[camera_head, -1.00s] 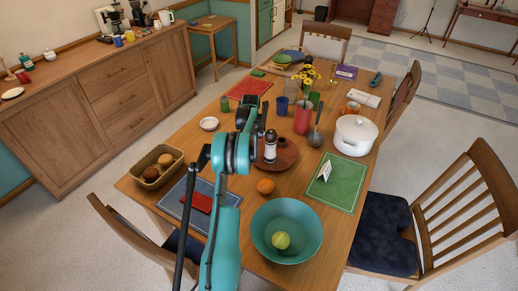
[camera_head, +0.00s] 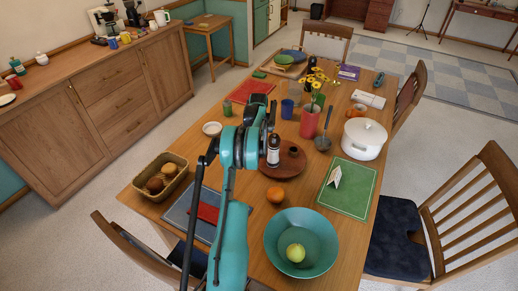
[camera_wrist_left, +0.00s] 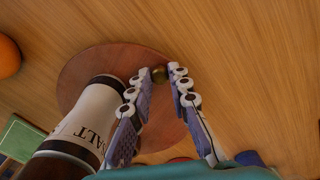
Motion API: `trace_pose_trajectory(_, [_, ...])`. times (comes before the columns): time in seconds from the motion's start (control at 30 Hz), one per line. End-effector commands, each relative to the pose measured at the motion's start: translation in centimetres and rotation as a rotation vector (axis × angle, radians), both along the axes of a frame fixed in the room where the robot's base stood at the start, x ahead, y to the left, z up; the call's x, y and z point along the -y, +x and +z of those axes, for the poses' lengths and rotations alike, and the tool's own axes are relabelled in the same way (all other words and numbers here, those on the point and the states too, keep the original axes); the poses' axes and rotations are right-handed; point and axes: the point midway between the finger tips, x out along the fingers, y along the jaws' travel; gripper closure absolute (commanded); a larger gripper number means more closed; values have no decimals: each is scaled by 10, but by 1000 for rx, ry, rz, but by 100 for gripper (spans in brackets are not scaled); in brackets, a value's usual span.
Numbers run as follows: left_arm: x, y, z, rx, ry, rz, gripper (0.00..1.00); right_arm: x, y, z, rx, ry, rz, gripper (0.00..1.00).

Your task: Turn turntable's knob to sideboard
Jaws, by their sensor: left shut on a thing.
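The turntable (camera_head: 286,167) is a round brown wooden disc in the middle of the dining table. It also fills the middle of the left wrist view (camera_wrist_left: 88,72). Its knob (camera_wrist_left: 159,74) is a small dark brass ball near the disc's rim. My left gripper (camera_wrist_left: 157,77) is shut on the knob, one finger on each side. A white salt mill (camera_head: 273,151), lettered SALT, stands on the disc beside the fingers. The sideboard (camera_head: 95,100) is the long wooden cabinet along the left wall. In the head view my left arm hides the fingers. My right gripper is out of view.
An orange (camera_head: 275,194) and a teal bowl (camera_head: 290,215) lie nearer me. A bread basket (camera_head: 177,183) is at the left edge. A red tumbler (camera_head: 309,122), a ladle (camera_head: 322,143) and a white pot (camera_head: 364,137) stand behind and to the right.

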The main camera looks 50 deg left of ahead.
Motion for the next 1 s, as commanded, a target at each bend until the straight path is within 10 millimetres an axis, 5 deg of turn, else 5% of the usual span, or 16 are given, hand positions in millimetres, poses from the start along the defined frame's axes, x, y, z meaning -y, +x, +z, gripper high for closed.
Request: trace_pose_trajectory(1.0, [-14, 22, 0, -1, 0, -254, 100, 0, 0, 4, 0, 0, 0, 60])
